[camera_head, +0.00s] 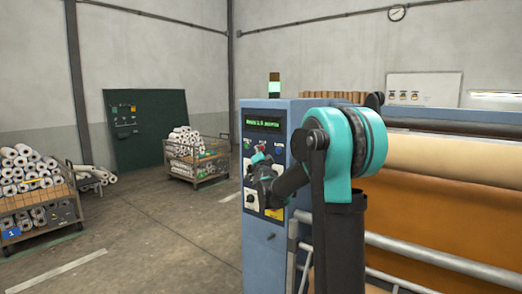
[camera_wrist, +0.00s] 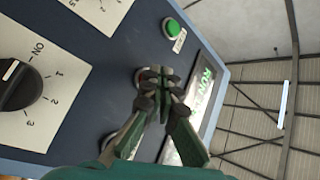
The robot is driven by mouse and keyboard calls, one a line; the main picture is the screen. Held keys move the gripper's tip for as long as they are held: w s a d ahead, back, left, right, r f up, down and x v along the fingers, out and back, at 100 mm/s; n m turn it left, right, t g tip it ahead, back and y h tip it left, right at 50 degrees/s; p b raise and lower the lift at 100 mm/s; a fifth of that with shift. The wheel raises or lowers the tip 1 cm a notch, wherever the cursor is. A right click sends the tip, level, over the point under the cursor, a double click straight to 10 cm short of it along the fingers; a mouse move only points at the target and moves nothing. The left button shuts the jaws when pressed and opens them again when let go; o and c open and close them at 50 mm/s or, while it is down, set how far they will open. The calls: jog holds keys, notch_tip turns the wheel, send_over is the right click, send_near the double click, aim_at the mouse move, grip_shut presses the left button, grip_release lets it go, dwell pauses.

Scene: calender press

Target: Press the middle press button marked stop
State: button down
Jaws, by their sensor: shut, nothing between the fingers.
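The middle stop button is mostly hidden behind my gripper in the wrist view; part of a pale button ring (camera_wrist: 139,76) shows beside the fingertips. In the head view a small red spot (camera_head: 263,148) shows in the middle of the button row, above my gripper (camera_head: 259,160). My gripper (camera_wrist: 160,78) is shut and empty, its fingertips in front of the middle of the row. Whether they touch the button cannot be told. A green button (camera_wrist: 172,27) with a white label sits to one side. Another pale ring (camera_wrist: 107,142) sits on the other side, partly hidden.
The blue press cabinet (camera_head: 270,110) carries a lit display (camera_head: 264,126) above the buttons. A black rotary knob (camera_wrist: 18,86) sits on a pale plate. Press rollers (camera_head: 450,160) and rails stand at right. Wire carts of rolls (camera_head: 197,178) stand left, with open floor between.

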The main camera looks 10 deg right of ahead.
jog(key=shift+w+d, duration=0.15)
jog(key=shift+d, duration=0.05)
dwell(0.3)
jog(key=shift+a, duration=0.1)
jog(key=shift+s+a, duration=0.45)
jog(key=shift+s, duration=0.1)
jog(key=shift+s+a, duration=0.1)
jog(key=s+a, duration=0.3)
jog(key=shift+s+a, duration=0.2)
dwell(0.5)
dwell(0.5)
